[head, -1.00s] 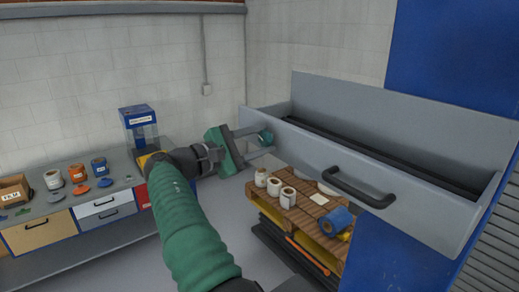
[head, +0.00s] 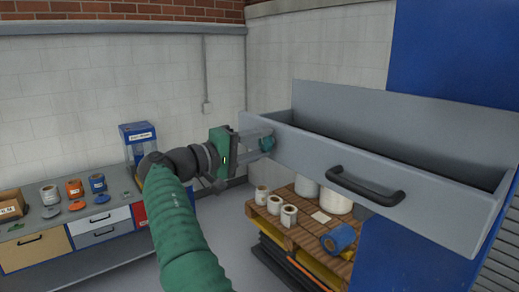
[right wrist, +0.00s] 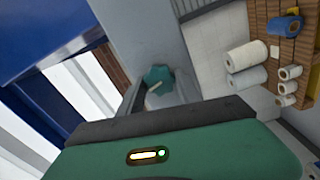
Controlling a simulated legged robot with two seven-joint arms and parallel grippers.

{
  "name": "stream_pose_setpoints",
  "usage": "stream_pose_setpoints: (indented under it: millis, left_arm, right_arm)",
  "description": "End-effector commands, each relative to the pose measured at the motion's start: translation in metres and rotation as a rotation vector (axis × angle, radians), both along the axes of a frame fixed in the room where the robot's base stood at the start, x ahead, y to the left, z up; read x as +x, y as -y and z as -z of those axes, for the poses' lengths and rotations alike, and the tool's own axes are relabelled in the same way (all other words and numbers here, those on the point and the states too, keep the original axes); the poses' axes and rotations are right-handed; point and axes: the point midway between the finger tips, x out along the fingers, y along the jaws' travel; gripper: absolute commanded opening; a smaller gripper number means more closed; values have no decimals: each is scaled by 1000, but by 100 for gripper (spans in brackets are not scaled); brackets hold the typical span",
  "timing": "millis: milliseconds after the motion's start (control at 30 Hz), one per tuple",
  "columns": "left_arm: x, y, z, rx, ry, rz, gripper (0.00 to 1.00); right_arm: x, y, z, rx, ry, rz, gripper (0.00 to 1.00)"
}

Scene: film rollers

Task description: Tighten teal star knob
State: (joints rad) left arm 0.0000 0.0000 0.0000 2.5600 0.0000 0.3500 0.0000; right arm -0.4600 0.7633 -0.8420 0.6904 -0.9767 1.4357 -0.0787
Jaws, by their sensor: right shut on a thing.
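The teal star knob (head: 267,144) sits on the left end of the grey trough's front face. It also shows in the right wrist view (right wrist: 158,79), with a pale mark across it. My right gripper (head: 262,143), on the green-sleeved arm, reaches it from the left. Its fingers are shut on the knob, one above and one below, and partly hide it. In the right wrist view the green gripper housing covers the bottom and hides part of the fingers. My left gripper is out of view.
The grey trough (head: 408,197) has a black handle (head: 365,187) to the right of the knob. Below it a wooden pallet (head: 300,236) bears white rolls and a blue roll (head: 339,239). A bench (head: 28,222) with pots and drawers stands left.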

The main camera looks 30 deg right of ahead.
Motion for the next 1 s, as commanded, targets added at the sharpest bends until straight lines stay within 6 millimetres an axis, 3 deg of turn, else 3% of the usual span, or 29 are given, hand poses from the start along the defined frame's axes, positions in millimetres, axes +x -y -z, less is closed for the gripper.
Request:
stream_pose_setpoints:
  millis: [400, 933, 967, 1000]
  left_arm:
    - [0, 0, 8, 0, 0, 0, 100]
    - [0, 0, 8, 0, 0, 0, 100]
    - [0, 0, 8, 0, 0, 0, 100]
    - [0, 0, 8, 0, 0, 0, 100]
  right_arm:
    - [1, 0, 5, 23, 182, 2, 0]
    - [1, 0, 7, 27, 202, 4, 0]
    - [1, 0, 7, 28, 201, 4, 43]
    - [1, 0, 7, 28, 201, 4, 49]
